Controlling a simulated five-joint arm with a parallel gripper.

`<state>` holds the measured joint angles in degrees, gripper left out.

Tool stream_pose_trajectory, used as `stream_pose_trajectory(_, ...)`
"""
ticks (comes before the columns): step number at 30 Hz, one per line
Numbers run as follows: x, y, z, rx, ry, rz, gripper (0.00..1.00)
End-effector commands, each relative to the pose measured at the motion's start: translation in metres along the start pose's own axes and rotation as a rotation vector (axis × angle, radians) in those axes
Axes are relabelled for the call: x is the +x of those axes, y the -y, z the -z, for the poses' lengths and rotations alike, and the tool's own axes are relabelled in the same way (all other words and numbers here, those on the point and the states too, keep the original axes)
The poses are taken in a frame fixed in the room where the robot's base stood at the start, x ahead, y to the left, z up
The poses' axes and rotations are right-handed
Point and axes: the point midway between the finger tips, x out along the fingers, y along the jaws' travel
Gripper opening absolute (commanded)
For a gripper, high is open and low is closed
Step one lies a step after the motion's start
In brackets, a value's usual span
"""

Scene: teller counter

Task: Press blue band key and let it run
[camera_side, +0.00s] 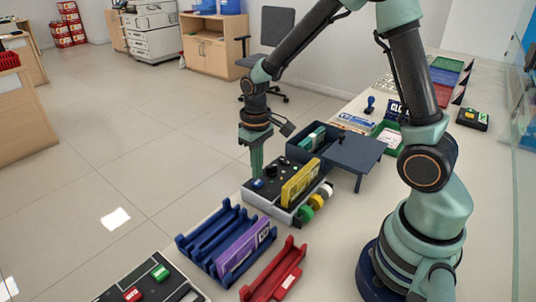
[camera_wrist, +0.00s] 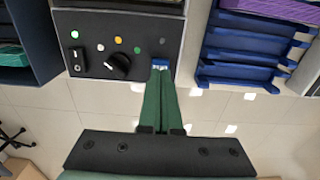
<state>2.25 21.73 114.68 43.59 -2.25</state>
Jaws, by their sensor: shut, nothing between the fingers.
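The banding machine (camera_side: 262,199) stands on the counter, with a dark control panel on top and a yellow bundle (camera_side: 301,182) upright in it. The blue key (camera_side: 258,184) is at the panel's near left end. My gripper (camera_side: 257,173) is shut and empty, pointing down right over the blue key. In the wrist view the fingertips (camera_wrist: 160,70) reach the panel's edge and partly cover the blue key (camera_wrist: 159,62). I cannot tell whether they touch it or whether it is pressed in. The panel also has a black knob (camera_wrist: 117,66), a rocker switch (camera_wrist: 76,60) and small coloured dots.
A blue rack (camera_side: 205,247) holds a purple bundle (camera_side: 243,246), beside a red tray (camera_side: 275,272). A dark box (camera_side: 300,153) stands behind the machine. Coloured rolls (camera_side: 316,202) sit at the machine's right side. A box with red and green keys (camera_side: 150,281) is at the front.

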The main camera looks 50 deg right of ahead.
Motion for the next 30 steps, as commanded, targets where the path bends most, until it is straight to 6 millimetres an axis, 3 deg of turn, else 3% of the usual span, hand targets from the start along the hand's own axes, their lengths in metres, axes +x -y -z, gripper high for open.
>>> stream_pose_trajectory(30, 0.015, 0.000, 0.000, 0.000, 0.000, 0.000, 0.00)
